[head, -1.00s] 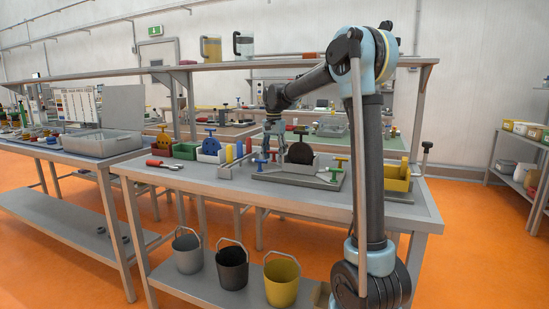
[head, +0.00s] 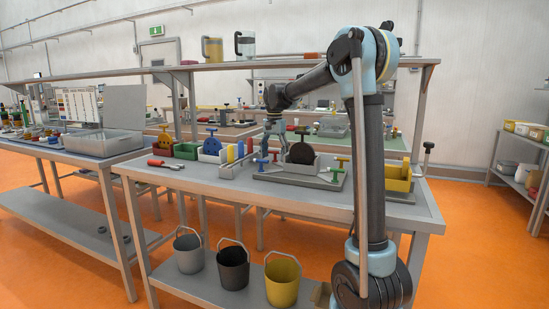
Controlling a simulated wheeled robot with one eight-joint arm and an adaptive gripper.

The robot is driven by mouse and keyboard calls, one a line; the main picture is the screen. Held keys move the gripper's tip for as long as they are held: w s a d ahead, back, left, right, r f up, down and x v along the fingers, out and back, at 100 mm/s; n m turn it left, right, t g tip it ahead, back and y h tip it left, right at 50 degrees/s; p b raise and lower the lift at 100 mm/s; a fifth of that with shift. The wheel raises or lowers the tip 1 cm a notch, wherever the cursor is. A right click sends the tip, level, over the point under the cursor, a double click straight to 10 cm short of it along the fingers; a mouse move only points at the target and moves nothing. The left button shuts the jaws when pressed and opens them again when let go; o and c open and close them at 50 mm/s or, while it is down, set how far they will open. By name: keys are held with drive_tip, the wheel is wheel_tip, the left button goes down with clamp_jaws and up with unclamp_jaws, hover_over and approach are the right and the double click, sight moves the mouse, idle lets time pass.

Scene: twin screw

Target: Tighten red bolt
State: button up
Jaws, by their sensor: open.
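A grey fixture (head: 290,179) on the middle bench holds a dark round disc (head: 301,153) in a light grey block. I cannot make out a red bolt on the fixture. My gripper (head: 275,146) points down just above and behind the left part of the fixture, near the blue and green bolts. It is open, small in view, and no thing shows in it.
The middle bench (head: 390,213) is clear along its front. Buckets (head: 232,268) sit on the lower shelf. An upper shelf (head: 280,64) spans behind.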

wheel_tip(320, 180, up, 12)
idle(0.5)
drive_tip(key=shift+f, duration=0.15)
